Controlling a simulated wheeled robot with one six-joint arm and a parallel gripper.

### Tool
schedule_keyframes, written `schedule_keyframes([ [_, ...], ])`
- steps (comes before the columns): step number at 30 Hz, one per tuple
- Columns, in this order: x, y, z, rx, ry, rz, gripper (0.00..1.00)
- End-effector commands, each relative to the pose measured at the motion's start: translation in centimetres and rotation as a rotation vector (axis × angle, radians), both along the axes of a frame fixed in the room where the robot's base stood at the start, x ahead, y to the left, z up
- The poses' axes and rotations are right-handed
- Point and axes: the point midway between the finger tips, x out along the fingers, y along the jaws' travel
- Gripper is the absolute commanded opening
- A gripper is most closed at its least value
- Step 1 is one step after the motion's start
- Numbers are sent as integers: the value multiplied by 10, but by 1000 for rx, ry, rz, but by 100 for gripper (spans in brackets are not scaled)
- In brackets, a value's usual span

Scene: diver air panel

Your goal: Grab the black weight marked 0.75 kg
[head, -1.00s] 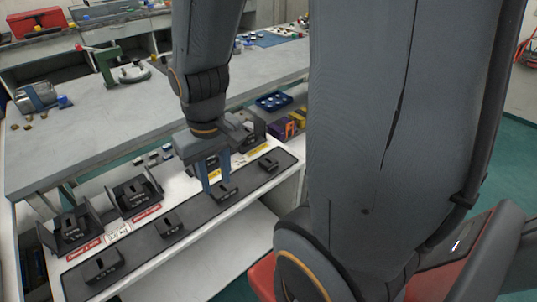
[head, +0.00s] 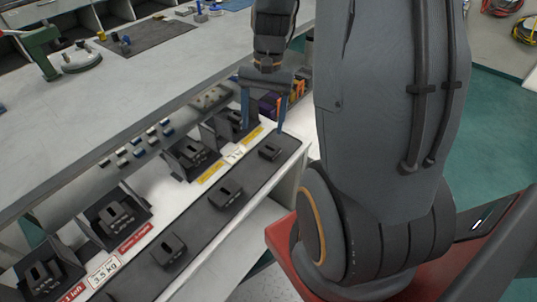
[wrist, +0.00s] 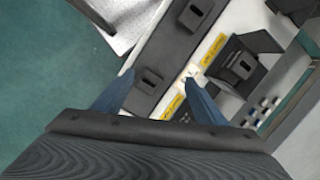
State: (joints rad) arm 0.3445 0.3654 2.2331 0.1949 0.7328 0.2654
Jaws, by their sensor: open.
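Several black weights with slotted tops stand in a row on a dark strip along the front shelf. My gripper (head: 262,128) is open and empty, pointing down at the strip's far right end. The black weight there (head: 270,150) lies just below and between the fingertips in the head view. In the wrist view this weight (wrist: 150,80) shows between the blue fingers, with no visible contact. A second black weight (head: 227,192) and a third (head: 168,250) stand nearer on the strip. I cannot read 0.75 kg on any weight.
Behind the strip, black holders carry more black weights (head: 192,155) (head: 117,215). A card reading 3.5 kg (head: 103,272) and yellow and red labels lie between. The grey bench (head: 110,100) overhangs behind. Open floor (head: 500,110) lies to the right.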

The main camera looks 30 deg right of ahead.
Motion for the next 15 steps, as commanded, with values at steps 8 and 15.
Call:
schedule_keyframes([
  [8,22,-63,-49,106,119,-376,66],
  [15,21,-66,-66,126,139,-432,66],
])
